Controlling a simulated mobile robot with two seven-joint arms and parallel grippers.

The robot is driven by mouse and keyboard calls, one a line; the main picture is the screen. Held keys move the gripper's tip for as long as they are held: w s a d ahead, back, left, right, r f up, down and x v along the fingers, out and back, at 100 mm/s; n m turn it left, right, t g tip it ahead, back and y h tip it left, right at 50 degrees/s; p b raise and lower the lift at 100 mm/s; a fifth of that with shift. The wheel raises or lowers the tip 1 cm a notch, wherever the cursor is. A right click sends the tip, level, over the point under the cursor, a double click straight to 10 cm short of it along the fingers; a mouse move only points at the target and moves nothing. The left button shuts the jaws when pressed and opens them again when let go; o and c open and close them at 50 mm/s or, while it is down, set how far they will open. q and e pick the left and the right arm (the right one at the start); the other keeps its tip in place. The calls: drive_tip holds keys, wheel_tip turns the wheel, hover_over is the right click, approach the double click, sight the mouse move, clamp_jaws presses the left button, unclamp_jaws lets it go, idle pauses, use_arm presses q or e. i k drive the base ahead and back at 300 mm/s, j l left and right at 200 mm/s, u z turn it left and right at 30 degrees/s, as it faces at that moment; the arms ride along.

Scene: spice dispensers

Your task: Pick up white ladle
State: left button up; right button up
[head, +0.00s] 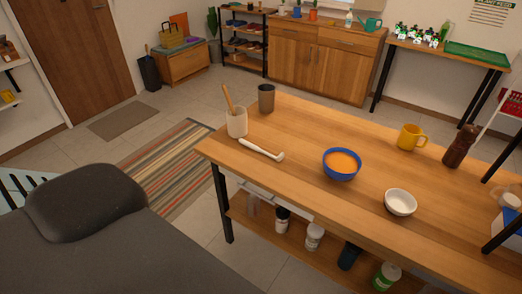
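The white ladle (261,150) lies flat on the wooden table (310,130), near its left end. Its handle points up and left toward a white utensil holder, and its small bowl end is at the right. A blue bowl (341,176) with orange contents stands to the right of the ladle. Neither of my grippers shows in the head view.
The white utensil holder (237,123) with a wooden tool stands close to the ladle's handle end. A dark cup (266,98) is behind it. A white bowl (400,203), yellow mug (410,137) and brown pepper mill (459,147) stand farther right. A grey sofa (130,250) fills the lower left.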

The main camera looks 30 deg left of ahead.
sight(253, 146)
drive_tip(key=j+z, duration=0.2)
drive_tip(key=j, duration=0.4)
drive_tip(key=i+j+z, duration=0.2)
drive_tip(key=j, duration=0.45)
drive_tip(key=k+j+z, duration=0.2)
drive_tip(key=j, duration=0.35)
drive_tip(key=j+z, duration=0.2)
drive_tip(key=j, duration=0.45)
drive_tip(key=k+j+z, duration=0.2)
drive_tip(key=j, duration=0.4)
drive_tip(key=i, duration=0.1)
